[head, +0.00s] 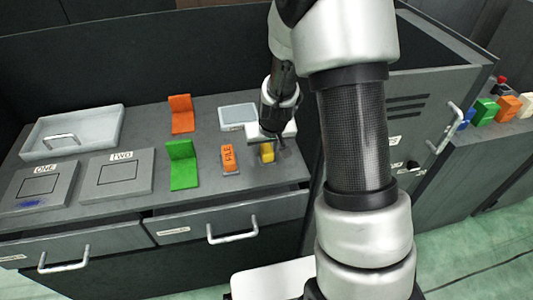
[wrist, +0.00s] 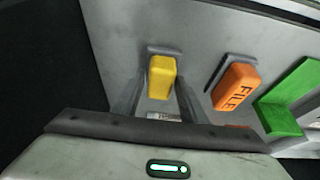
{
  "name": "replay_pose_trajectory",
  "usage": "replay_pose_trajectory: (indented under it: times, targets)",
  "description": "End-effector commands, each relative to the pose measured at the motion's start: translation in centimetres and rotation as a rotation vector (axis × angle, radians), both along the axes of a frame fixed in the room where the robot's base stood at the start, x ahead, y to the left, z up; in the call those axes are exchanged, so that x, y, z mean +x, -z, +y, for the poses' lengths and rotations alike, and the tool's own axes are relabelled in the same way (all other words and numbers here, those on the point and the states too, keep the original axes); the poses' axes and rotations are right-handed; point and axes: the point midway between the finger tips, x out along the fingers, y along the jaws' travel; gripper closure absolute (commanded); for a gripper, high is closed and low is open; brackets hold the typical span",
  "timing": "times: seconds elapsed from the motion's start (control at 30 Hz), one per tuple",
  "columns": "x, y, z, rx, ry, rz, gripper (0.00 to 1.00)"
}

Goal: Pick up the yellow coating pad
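The yellow coating pad (head: 267,153) stands on the grey workbench (head: 205,190), to the right of the orange FILE block (head: 230,158). In the wrist view, the yellow pad (wrist: 161,76) shows on a dark base plate. My gripper (head: 272,143) is over the pad from above and partly covers it in the head view. In the wrist view, the fingers are spread, one on each side of the pad, with gaps visible. Whether the fingertips reach down beside the pad or stay above it, I cannot tell.
The orange FILE block (wrist: 236,86) and a green angled stand (wrist: 292,100) are close beside the pad.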

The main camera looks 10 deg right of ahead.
Motion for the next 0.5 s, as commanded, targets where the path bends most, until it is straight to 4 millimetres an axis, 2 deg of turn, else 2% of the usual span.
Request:
replay_pose_trajectory:
  times: [0.03, 0.1, 0.37, 0.5]
  targets:
    - [0.0, 0.0, 0.0, 0.000, 0.000, 0.000, 0.75]
    - [0.0, 0.0, 0.0, 0.000, 0.000, 0.000, 0.87]
    - [0.0, -0.3, 0.0, 0.000, 0.000, -0.001, 0.87]
    - [0.1, -2.2, 0.0, 0.000, -0.001, -0.005, 0.87]
